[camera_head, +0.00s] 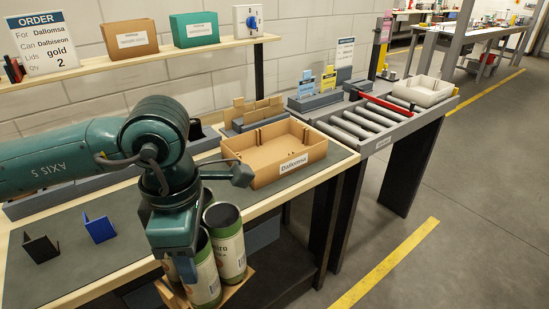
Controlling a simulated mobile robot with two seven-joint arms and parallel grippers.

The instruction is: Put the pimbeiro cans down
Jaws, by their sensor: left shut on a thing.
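Several pimbeiro cans (226,243), with cream labels, green bands and dark open tops, stand close together at the bottom of the head view. Only part of the name on a label is readable. They stand in a tan wooden carrier (238,289), in front of the workbench's near edge. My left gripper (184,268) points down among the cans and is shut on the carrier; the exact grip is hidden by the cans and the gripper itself. My right gripper is not in view.
The workbench (150,228) has a grey mat with free room at left, near small black (41,248) and blue (99,227) stands. A cardboard box (266,172) marked Dallomsa sits at its right end. A roller conveyor (362,127) with a white tray (422,91) stands beyond.

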